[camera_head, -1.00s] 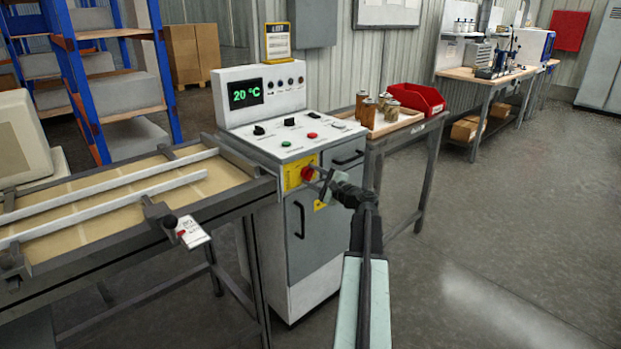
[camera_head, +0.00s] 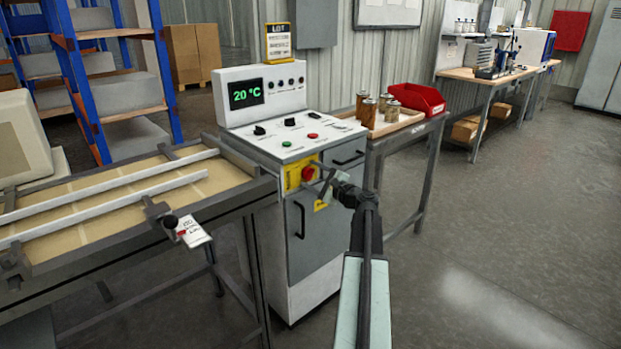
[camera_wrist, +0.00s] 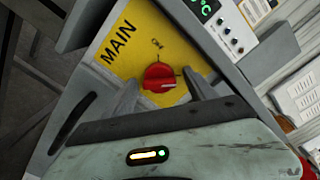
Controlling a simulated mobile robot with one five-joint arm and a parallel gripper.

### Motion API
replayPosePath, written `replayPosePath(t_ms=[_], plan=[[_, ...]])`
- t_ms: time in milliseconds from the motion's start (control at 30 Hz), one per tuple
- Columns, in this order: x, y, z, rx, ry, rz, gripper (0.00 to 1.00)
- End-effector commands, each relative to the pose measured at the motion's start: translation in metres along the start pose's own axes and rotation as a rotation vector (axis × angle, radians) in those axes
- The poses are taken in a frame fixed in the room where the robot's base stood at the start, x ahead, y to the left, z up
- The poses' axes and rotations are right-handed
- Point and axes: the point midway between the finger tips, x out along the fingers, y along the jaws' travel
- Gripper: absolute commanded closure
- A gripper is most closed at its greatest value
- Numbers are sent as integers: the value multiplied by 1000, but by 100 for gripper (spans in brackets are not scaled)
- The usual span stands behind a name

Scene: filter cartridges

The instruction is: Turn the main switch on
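The main switch is a red rotary knob (camera_head: 308,173) on a yellow plate (camera_head: 292,177) at the front of the grey control cabinet. In the wrist view the knob (camera_wrist: 158,77) has a white mark at its lower right, and the plate (camera_wrist: 140,40) reads "MAIN", with a small "ON" label above the knob. My gripper (camera_head: 321,181) is just in front of the knob. In the wrist view its two fingers (camera_wrist: 161,80) are spread on either side of the knob, with gaps visible. Whether the fingertips reach around it is unclear.
The cabinet (camera_head: 300,262) shows a green 20 °C display (camera_head: 246,92). A rail table (camera_head: 100,262) stands left. A side table with jars (camera_head: 366,110) and a red bin (camera_head: 418,98) stands right. The floor at the right (camera_head: 510,230) is clear.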

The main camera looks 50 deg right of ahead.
Motion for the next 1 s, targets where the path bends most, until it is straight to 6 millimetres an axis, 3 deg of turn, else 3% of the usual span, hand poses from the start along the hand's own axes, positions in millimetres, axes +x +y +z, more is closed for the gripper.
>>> replayPosePath(t_ms=[267,700,1000], plan=[[-6,1,0,-1,0,1,35],[-77,1,0,0,1,0,35],[-78,0,0,0,0,1,35]])
